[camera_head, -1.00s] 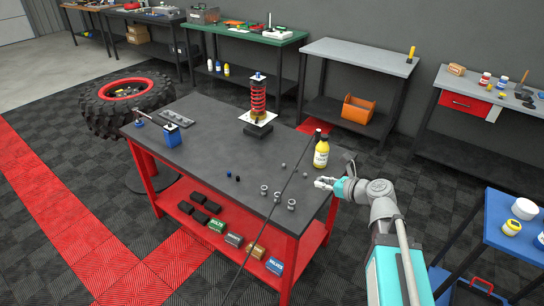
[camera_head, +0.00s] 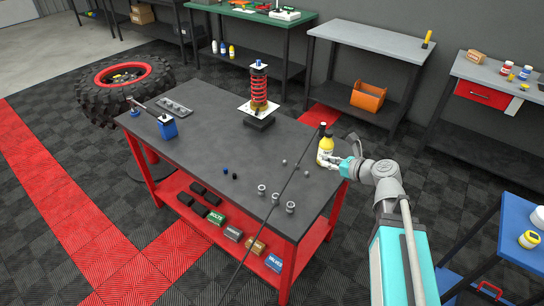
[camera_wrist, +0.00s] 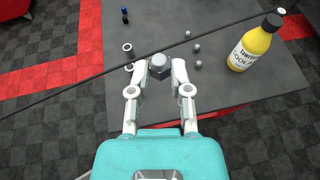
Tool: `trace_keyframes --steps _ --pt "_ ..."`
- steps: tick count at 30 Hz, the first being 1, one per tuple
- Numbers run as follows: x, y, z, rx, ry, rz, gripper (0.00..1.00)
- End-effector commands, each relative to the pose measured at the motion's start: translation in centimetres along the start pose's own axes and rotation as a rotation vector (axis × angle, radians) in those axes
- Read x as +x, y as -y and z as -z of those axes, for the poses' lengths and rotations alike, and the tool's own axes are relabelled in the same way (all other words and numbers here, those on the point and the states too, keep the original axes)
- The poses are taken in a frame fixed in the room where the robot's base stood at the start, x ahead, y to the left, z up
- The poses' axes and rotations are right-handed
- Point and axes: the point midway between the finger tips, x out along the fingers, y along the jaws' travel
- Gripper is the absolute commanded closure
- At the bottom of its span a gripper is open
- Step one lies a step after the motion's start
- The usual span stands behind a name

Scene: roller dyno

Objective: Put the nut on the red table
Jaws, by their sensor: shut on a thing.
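The red table (camera_head: 238,134) has a dark grey top on a red frame with a red lower shelf. My gripper (camera_head: 335,164) is at the right end of this table, in front of the yellow bottle in the head view. In the wrist view, my gripper (camera_wrist: 160,68) is shut on a grey six-sided nut (camera_wrist: 159,66), held between the fingertips with the dark tabletop behind it. Its height over the top is hard to tell. In the head view the nut is too small or hidden to make out.
The yellow bottle (camera_wrist: 256,45) stands right of my gripper in the wrist view. Small grey pieces (camera_wrist: 197,65) and ring-ended parts (camera_head: 275,198) lie nearby. A red spring assembly (camera_head: 259,92) stands farther back. A thin dark rod crosses both views. The top's middle is mostly clear.

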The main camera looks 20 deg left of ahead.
Motion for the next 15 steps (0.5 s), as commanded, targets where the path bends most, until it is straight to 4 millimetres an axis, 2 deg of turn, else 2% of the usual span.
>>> trace_keyframes --steps 10,15 --pt "0.07 -0.13 0.04 -0.001 0.000 -0.001 1.00" --pt "0.42 0.08 0.72 -0.004 -0.001 -0.011 1.00"
